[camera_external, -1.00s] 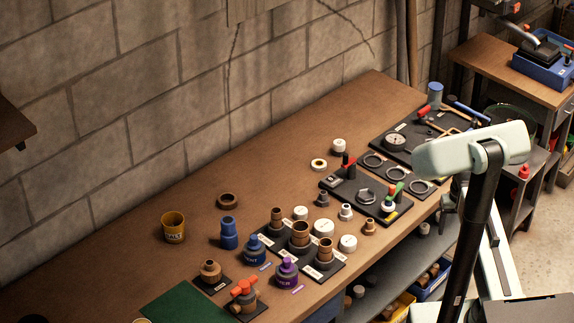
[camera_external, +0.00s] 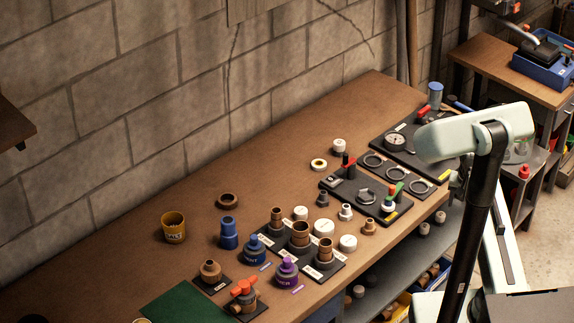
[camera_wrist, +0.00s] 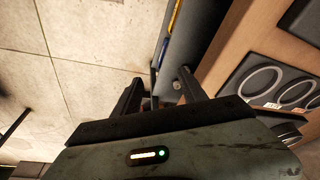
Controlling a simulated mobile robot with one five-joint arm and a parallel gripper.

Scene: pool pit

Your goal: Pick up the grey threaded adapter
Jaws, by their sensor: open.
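A small dark grey threaded adapter (camera_external: 323,198) stands on the wooden bench in the external view, left of the black board with the red-handled part. A paler fitting (camera_external: 345,212) and a brass-coloured fitting (camera_external: 369,226) stand close by in a row. My gripper is mostly hidden behind my arm at the bench's right front edge in the external view. In the wrist view my gripper (camera_wrist: 160,90) is open, its two dark fingers apart and nothing held between them. I cannot make out the grey adapter in the wrist view.
Black boards with rings (camera_external: 397,172) and a gauge (camera_external: 395,141) lie near the bench's right end. Labelled bottles (camera_external: 254,250) and brown cylinders crowd the front middle. A shelf under the bench holds small parts (camera_external: 424,229). The back left of the bench is mostly clear.

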